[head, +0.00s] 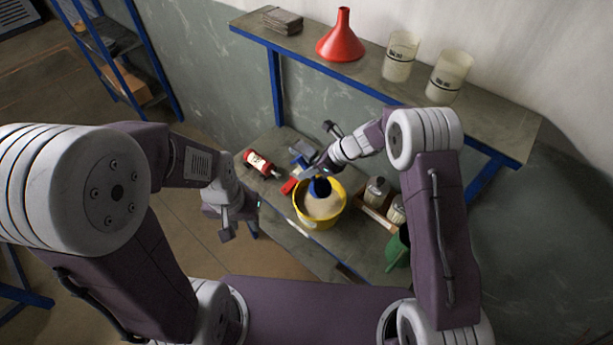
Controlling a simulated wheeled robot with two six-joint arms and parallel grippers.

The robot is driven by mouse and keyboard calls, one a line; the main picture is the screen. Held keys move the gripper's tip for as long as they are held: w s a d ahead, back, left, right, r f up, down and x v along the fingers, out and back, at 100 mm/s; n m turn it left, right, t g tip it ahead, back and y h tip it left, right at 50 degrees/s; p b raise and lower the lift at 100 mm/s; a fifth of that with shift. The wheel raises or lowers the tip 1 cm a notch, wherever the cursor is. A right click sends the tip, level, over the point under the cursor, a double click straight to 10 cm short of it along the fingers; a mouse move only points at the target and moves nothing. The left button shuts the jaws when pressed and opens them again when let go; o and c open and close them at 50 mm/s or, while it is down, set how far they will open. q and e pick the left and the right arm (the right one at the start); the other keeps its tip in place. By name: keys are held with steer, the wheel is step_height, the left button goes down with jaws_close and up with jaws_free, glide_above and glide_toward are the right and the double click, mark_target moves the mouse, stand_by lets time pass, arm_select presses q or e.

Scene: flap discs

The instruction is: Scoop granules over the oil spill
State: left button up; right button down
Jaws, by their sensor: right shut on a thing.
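A yellow bucket (299,213) of pale granules (322,206) stands on the lower bench (347,245). My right gripper (322,171) is above the bucket's far rim, shut on a blue scoop (319,188). The scoop's dark bowl is over the granules inside the bucket; I cannot tell whether it touches them or holds any. My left gripper (250,208) hangs left of the bucket, near the bench's left edge, apart from everything; its fingers are too small to read. I cannot make out an oil spill.
A red bottle (258,163) lies behind the bucket on the left. A tray with jars (377,191) and a green container (398,249) are to the right. The upper shelf holds a red funnel (341,40) and two clear beakers (400,57).

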mark_target(315, 180)
steer(key=shift+s+d+f+t+y+b, duration=0.2)
steer(key=shift+f+b, duration=0.45)
steer(key=shift+b, duration=0.7)
steer(key=shift+w+d+f+t+y+b, duration=0.2)
steer(key=shift+f+b, duration=0.4)
steer(key=shift+b, duration=0.7)
steer(key=shift+s+d+f+y+b, duration=0.25)
steer(key=shift+f+b, duration=0.4)
steer(key=shift+b, duration=0.7)
steer(key=f+b, duration=0.2)
steer(key=f, duration=0.1)
steer(key=s+d+f+b, duration=0.1)
steer(key=b, duration=0.1)
steer(key=shift+d+f, duration=0.1)
steer(key=shift+f, duration=0.15)
steer(key=shift+d+f+b, duration=0.2)
steer(key=shift+f+b, duration=0.25)
steer(key=shift+s, duration=0.1)
step_height(315, 180, up, 8)
steer(key=g+h+p, duration=0.1)
steer(key=h+p, duration=0.1)
steer(key=p, duration=1.7)
steer(key=shift+f+h+p, duration=0.1)
steer(key=shift+h+p, duration=0.25)
steer(key=shift+g+p, duration=0.3)
steer(key=shift+f, duration=0.1)
